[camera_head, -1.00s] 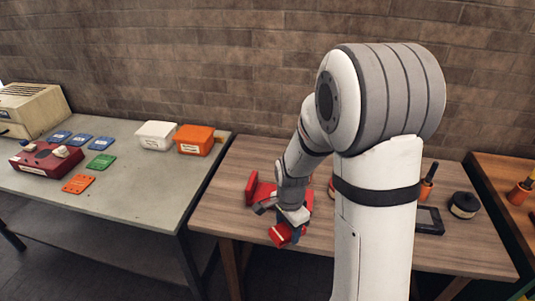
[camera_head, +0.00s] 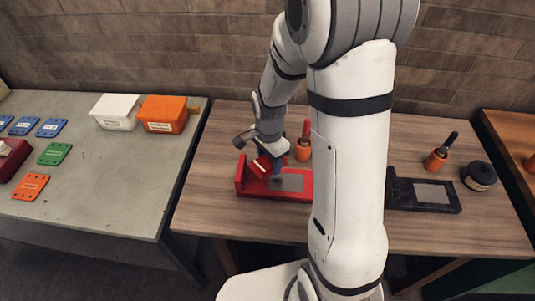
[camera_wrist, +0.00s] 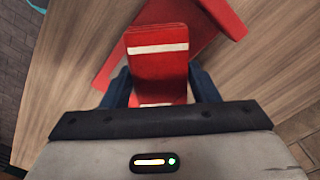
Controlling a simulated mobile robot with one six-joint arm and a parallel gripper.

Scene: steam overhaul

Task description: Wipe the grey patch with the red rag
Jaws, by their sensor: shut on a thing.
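My gripper (camera_head: 268,171) is shut on the red rag (camera_wrist: 158,62), a folded red block with white stripes, held between its two dark blue fingers in the wrist view. In the head view the rag (camera_head: 260,164) is at the left part of a red plate (camera_head: 244,189) with a raised left end. A grey patch (camera_head: 292,183) lies on that plate, just right of the gripper, which partly covers it. Whether the rag touches the plate I cannot tell. The red plate (camera_wrist: 229,18) also shows behind the rag in the wrist view; no grey patch is visible there.
A black plate (camera_head: 395,194) with another grey patch (camera_head: 432,193) lies to the right. An orange-based brush-like tool (camera_head: 303,150) stands behind the red plate; another (camera_head: 435,159) stands near a dark round tin (camera_head: 480,176). The wooden table's (camera_head: 210,210) front left is clear.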

